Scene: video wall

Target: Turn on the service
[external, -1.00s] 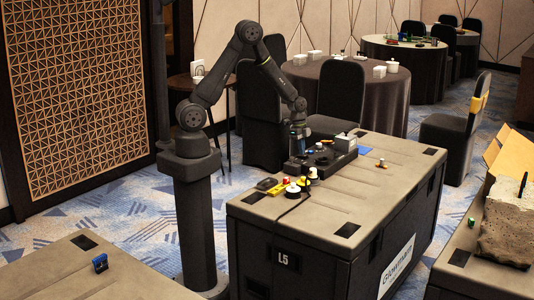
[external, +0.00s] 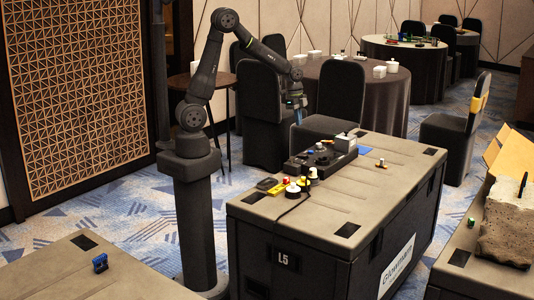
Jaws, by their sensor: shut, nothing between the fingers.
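A dark control panel (external: 318,160) lies on top of the crate, with knobs and a white and grey box at its right end. I cannot make out which control is the service switch or how it is set. My gripper (external: 298,120) points down and is raised above and behind the panel's left part, apart from it. It is shut and empty, though its fingers are small in the picture.
The crate marked L5 (external: 250,212) carries the panel. A small red-and-white piece (external: 382,163) stands on the right. Its right top is mostly clear.

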